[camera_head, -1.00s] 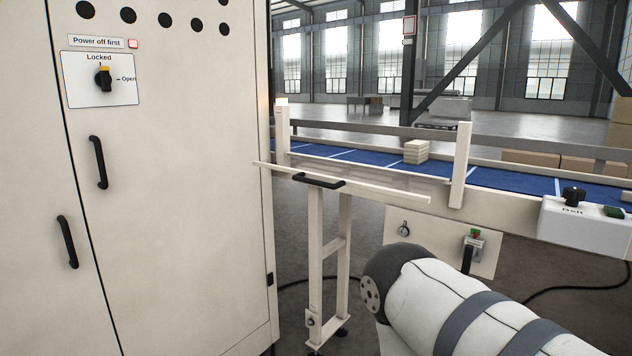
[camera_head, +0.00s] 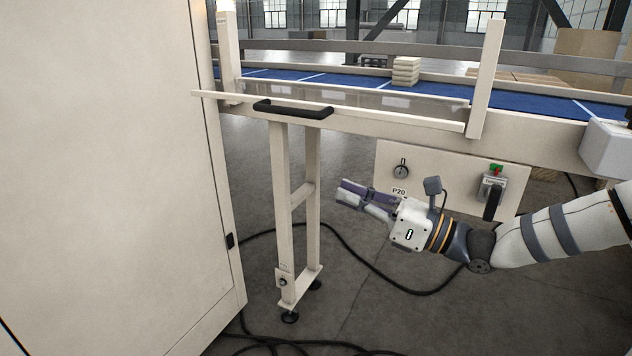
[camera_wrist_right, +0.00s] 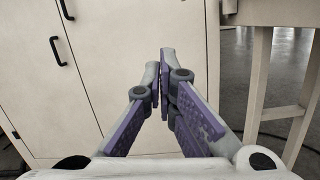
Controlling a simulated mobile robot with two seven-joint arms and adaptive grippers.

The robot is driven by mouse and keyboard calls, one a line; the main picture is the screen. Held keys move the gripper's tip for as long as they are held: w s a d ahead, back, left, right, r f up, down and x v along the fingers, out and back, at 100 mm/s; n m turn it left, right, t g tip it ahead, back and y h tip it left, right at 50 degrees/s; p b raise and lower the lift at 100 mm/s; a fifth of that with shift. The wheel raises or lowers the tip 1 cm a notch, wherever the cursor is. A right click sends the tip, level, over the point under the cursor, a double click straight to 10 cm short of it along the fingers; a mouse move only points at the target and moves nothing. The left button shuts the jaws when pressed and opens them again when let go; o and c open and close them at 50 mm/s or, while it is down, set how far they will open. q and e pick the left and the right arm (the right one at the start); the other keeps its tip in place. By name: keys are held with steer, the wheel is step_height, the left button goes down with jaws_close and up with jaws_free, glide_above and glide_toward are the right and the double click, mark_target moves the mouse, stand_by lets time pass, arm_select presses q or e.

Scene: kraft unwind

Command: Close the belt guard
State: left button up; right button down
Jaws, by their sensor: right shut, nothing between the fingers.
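The belt guard (camera_head: 350,117) is a pale bar with a clear panel behind it, set between two upright posts at the front of the blue conveyor. Its bar sticks out toward me from the posts, so the guard looks tilted outward and open. A black handle (camera_head: 292,109) sits on the bar left of its middle. My right gripper (camera_head: 345,194) is below and right of the handle, clear of the guard, pointing left. In the right wrist view its fingertips (camera_wrist_right: 166,60) meet, shut and empty. The guard is not recognisable there. My left gripper is not in view.
A tall cream cabinet (camera_head: 110,180) fills the left, close to the bar's left end. A support leg (camera_head: 282,210) stands under the conveyor, left of my gripper. A panel with a knob and switch (camera_head: 493,190) hangs behind my right arm. Cables lie on the floor.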

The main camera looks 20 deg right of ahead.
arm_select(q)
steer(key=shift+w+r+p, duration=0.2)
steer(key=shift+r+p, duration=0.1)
arm_select(e)
steer(key=w+a+r+t, duration=0.1)
steer(key=w+a+r, duration=0.2)
steer(key=w+r, duration=0.5)
steer(key=shift+w+a+m, duration=0.2)
steer(key=shift+w+m, duration=0.05)
steer(key=shift+m, duration=0.15)
steer(key=shift+r, duration=0.15)
